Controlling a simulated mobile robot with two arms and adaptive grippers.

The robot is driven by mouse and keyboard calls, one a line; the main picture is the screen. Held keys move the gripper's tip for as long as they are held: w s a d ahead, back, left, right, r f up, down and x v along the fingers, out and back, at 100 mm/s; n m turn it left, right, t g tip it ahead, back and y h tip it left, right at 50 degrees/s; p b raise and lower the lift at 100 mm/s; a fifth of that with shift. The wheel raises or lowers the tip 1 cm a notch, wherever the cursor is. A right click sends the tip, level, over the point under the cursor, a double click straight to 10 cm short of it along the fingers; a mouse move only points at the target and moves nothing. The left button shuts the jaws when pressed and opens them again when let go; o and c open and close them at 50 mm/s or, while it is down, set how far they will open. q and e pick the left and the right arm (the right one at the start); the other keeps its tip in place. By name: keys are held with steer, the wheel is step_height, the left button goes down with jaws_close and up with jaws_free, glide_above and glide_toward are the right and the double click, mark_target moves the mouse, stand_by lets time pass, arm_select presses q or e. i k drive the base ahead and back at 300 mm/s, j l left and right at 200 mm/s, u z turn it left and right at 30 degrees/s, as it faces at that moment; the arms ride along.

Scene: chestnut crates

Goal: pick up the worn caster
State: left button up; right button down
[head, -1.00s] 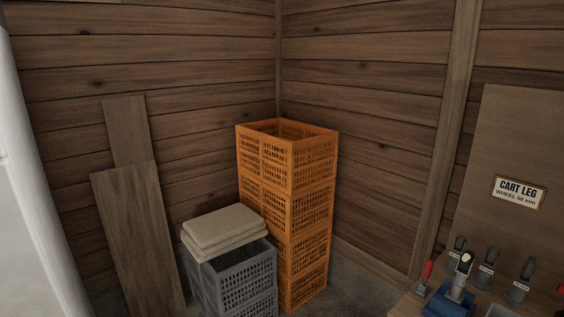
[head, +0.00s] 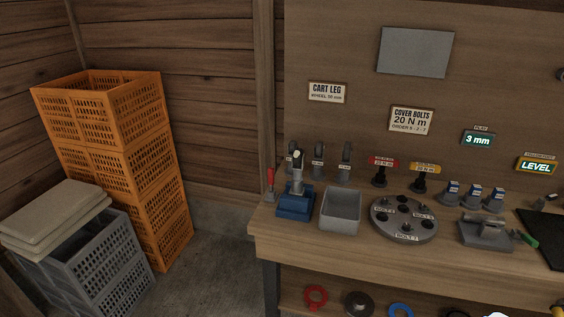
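On the left of the workbench (head: 330,256) in the head view, a blue fixture (head: 294,204) holds a grey upright part with a pale round top (head: 297,160); it may be the worn caster, but I cannot tell. Behind it stand several dark grey caster-like parts, among them a middle one (head: 318,162) and a right one (head: 346,162), with small labels too small to read. A sign (head: 327,92) above reads "CART LEG, WHEEL 50 mm". Neither of my grippers is in view.
A grey open bin (head: 341,210), a round plate with bolts (head: 404,218) and a grey metal fixture (head: 487,234) stand on the bench. A lower shelf holds a red ring (head: 316,296).

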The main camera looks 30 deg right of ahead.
mark_target(298, 156)
steer(key=i+l+z, duration=0.2)
steer(key=z, duration=0.15)
steer(key=i+l+z, duration=0.2)
steer(key=z, duration=0.15)
steer(key=i+l+z, duration=0.2)
steer(key=z, duration=0.15)
steer(key=i, duration=0.05)
